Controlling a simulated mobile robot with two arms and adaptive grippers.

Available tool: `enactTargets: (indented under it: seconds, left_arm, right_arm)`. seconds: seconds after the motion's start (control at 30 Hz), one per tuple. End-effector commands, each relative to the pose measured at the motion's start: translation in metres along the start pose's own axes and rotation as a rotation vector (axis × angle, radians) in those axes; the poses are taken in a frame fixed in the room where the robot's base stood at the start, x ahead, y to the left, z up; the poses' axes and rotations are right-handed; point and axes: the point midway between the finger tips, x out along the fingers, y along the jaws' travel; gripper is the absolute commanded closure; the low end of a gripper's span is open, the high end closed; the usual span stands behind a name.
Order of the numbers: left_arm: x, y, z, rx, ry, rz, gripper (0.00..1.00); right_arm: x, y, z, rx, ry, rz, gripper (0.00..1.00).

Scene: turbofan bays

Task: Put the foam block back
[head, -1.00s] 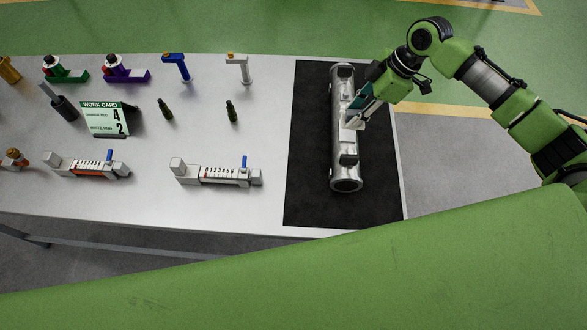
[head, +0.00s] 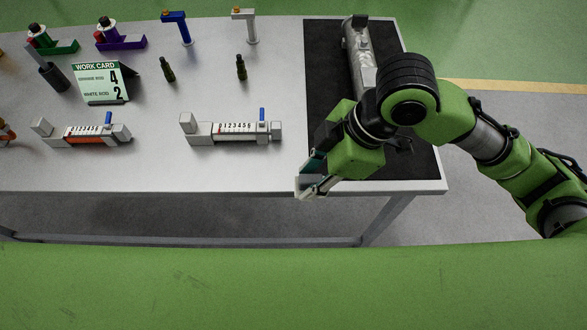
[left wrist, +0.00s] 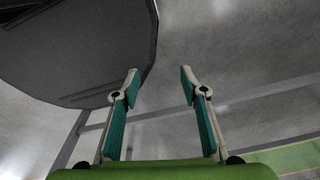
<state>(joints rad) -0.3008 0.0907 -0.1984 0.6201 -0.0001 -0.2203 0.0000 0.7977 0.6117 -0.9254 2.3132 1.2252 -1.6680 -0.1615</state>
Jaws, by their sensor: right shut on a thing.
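My right gripper (head: 306,190) is in the head view at the front edge of the table, left of the black mat's front corner. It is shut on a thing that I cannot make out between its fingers. I cannot pick out the foam block for certain. The grey metal tube (head: 360,62) lies on the black mat (head: 322,62), with a dark block on its far end. My right arm hides its near part. My left gripper (left wrist: 160,78) shows in the left wrist view, open and empty, its teal-padded fingers apart. It is not in the head view.
In the left wrist view, a dark rounded surface (left wrist: 75,45) is at upper left.

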Motion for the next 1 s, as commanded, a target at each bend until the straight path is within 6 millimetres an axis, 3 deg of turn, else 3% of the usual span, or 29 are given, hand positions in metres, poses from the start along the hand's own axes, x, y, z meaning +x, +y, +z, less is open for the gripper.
enactTargets:
  seconds: [0.13, 0.37, 0.6, 0.93, 1.0]
  left_arm:
    - [-0.006, 0.009, -0.003, -0.004, 0.002, 0.01, 0.6]
    - [-0.019, 0.016, -0.006, -0.006, 0.005, 0.019, 0.6]
    - [-0.029, 0.011, -0.006, -0.003, 0.005, 0.014, 0.6]
    - [-0.034, 0.008, -0.006, -0.002, 0.004, 0.01, 0.6]
    - [-0.043, 0.007, -0.007, -0.002, 0.004, 0.01, 0.6]
  right_arm:
    - [0.011, 0.021, -0.003, 0.005, -0.001, -0.002, 0.88]
    - [0.037, 0.073, -0.007, 0.005, -0.001, -0.004, 0.88]
    - [0.08, 0.111, 0.001, 0.004, 0.0, -0.004, 0.88]
    - [0.106, 0.131, 0.006, 0.001, 0.0, -0.002, 0.88]
    - [0.114, 0.13, 0.01, 0.003, -0.001, -0.005, 0.88]
